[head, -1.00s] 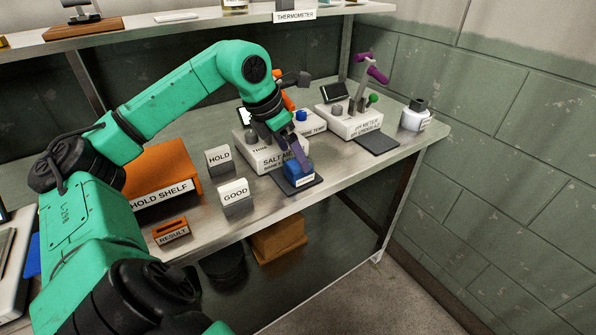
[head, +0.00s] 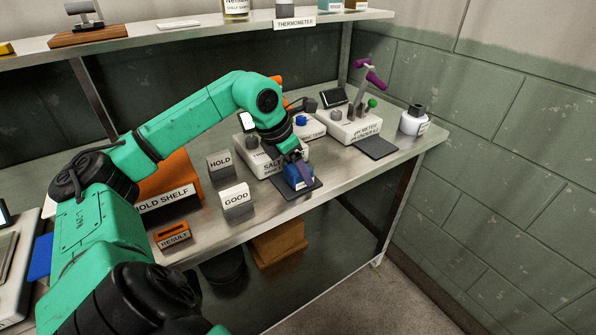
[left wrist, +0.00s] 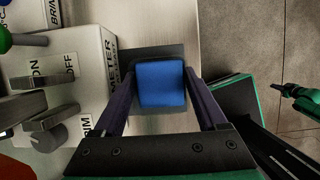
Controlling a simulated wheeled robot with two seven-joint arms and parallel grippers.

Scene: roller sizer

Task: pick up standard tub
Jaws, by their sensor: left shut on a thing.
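The blue tub (head: 298,180) with a pale label on its front stands on the dark pad (head: 309,190) in front of the salt meter. My left gripper (head: 299,170) has come down over it and is shut on it. In the left wrist view the tub (left wrist: 161,84) sits between the two purple fingers, one on each side. It appears to be still on or very near the pad.
The salt meter (head: 251,158) stands close behind the tub. GOOD (head: 236,198) and HOLD (head: 220,164) blocks are to the left. The pH meter (head: 352,131), its dark pad (head: 375,147) and a white bottle (head: 414,120) are to the right. The bench's front edge is close.

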